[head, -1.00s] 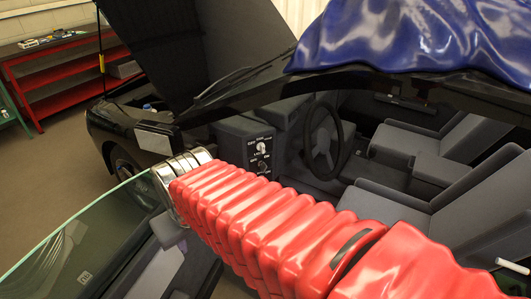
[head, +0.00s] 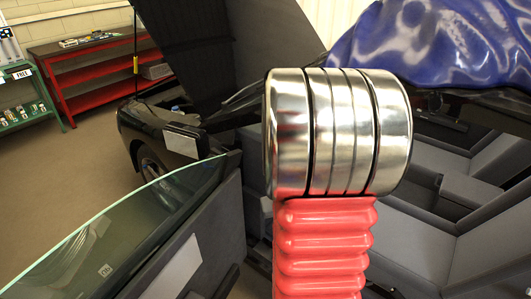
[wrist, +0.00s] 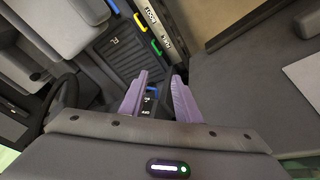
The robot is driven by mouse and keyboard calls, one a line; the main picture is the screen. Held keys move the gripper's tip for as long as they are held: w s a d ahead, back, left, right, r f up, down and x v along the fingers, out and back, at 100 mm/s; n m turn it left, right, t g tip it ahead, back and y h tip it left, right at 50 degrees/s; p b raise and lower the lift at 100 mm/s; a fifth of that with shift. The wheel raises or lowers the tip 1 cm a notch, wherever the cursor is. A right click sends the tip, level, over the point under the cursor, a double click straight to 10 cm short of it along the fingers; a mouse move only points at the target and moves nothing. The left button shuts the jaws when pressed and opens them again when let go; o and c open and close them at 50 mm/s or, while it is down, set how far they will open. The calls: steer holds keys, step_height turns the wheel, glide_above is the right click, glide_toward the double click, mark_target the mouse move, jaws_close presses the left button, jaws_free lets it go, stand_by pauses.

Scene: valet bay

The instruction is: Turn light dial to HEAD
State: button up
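The light dial cannot be made out in the head view now, where my arm with its silver rings covers the dashboard area. In the wrist view my gripper (wrist: 160,76) has two purple fingers, spread apart with a gap between them. A small dark panel (wrist: 148,104) with white marks shows between the fingers, partly hidden by the gripper body. I cannot tell whether it is the dial's panel or where its pointer stands. Nothing is visibly held.
In the wrist view, the steering wheel (wrist: 62,98) is at left and a sill with BOOT and HOOD labels (wrist: 152,22) is above. The head view shows the open glass door (head: 130,225), grey seats (head: 415,225), a blue cover (head: 440,55) and a red shelf (head: 85,80).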

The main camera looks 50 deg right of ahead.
steer(key=d+f+t+h, duration=0.1)
steer(key=d+f+t, duration=0.1)
steer(key=d+f, duration=0.55)
steer(key=d+f+t+h, duration=0.25)
steer(key=d+f, duration=0.25)
steer(key=d, duration=0.5)
steer(key=w+d+r+n+t+h, duration=0.1)
steer(key=w+r+t, duration=0.5)
steer(key=r+t, duration=0.3)
step_height(320, 180, up, 2)
steer(key=shift+r, duration=0.2)
steer(key=shift+w, duration=0.15)
steer(key=x, duration=1.3)
steer(key=shift+w+d+r, duration=0.2)
steer(key=shift+w+r, duration=0.05)
steer(key=shift+w, duration=0.1)
steer(key=shift+c, duration=0.6)
